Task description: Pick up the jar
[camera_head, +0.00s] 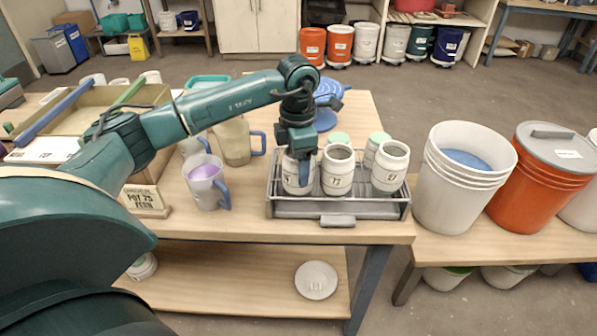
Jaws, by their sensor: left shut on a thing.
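Several white jars stand in a grey wire rack (287,208) on the wooden table. The front row has a left jar (293,186), a middle jar (337,178) and a right jar (389,173). Green-topped jars (377,143) show behind them. My left gripper (298,177) reaches down from above and is shut on the left front jar, which looks upright in the rack. The gripper hides part of that jar, and I cannot tell whether it is lifted. My right gripper is not in view.
Mugs (207,182) and a pitcher (233,143) stand left of the rack, near a sign (145,200). A white bucket (447,200) and an orange bucket (530,185) stand on a lower bench at the right. A blue disc-shaped item (328,92) is behind the rack.

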